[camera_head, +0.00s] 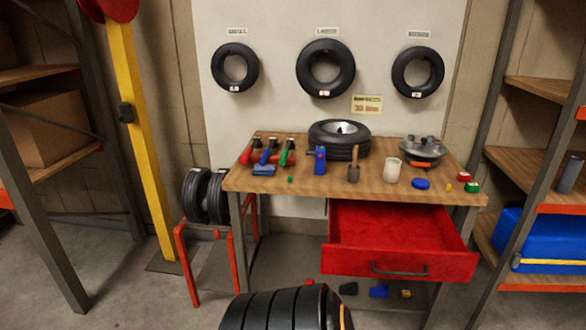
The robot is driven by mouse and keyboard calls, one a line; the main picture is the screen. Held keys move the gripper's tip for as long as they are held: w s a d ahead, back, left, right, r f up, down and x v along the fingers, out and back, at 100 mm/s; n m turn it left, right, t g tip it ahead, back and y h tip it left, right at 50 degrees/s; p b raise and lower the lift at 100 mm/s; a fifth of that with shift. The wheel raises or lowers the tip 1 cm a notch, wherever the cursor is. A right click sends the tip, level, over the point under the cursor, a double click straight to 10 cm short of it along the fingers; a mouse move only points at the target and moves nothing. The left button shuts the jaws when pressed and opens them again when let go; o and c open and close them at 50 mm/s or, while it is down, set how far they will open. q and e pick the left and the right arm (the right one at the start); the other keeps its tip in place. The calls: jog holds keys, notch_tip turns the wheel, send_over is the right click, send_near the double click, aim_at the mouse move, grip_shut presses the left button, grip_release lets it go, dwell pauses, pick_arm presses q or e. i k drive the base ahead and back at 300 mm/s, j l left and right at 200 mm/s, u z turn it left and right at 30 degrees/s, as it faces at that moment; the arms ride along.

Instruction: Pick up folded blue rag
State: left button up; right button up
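A small flat blue piece that looks like the folded blue rag (263,170) lies on the wooden workbench (310,180), near its front left edge. It lies just in front of the red-, blue- and green-handled tools.
A red drawer (395,240) stands open below the bench's right half. A tyre (340,140), a white cup (392,170) and a metal pan-like part (422,150) stand on the bench. Shelves flank both sides.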

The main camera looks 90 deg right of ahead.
aim_at(269, 170)
jog(key=z, duration=2.3)
